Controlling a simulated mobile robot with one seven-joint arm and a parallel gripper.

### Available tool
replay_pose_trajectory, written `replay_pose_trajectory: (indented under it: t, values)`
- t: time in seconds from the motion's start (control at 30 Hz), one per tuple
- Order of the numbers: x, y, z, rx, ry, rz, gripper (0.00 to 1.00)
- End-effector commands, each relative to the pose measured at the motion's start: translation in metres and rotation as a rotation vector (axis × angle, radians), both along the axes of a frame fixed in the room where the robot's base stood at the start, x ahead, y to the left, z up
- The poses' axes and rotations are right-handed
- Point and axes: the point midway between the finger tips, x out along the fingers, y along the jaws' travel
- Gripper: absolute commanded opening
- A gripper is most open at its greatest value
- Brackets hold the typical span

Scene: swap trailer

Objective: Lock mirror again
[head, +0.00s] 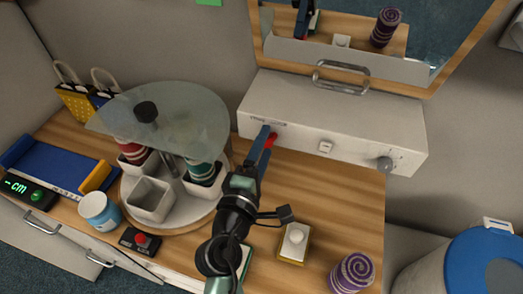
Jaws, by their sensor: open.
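The mirror (455,35) hangs in a wooden frame at the top right, above a white box. A metal handle (342,70) is at its lower edge. The white box (300,105) has a small printed label at its front left, a white rocker switch (325,147) in the middle and a grey round knob (385,164) at the right. My gripper (268,138), with one blue and one red finger, is open and empty in front of the label, left of the switch. Whether it touches the box is unclear.
A round stand (190,215) with a glass top (190,115) holds several cups at the left. A red-button box (140,241), a blue-white jar (100,209), a white-knobbed block (294,243) and a purple striped object (352,273) stand on the wooden counter. A blue-lidded bin (485,265) is at the right.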

Motion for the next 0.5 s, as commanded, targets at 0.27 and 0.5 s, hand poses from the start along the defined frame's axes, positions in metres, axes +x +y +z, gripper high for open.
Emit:
replay_pose_trajectory:
  t: [0.27, 0.5]
  values:
    - [-0.031, 0.011, -0.002, 0.0, 0.001, 0.004, 0.72]
    - [-0.082, 0.028, 0.0, 0.001, 0.002, 0.003, 0.72]
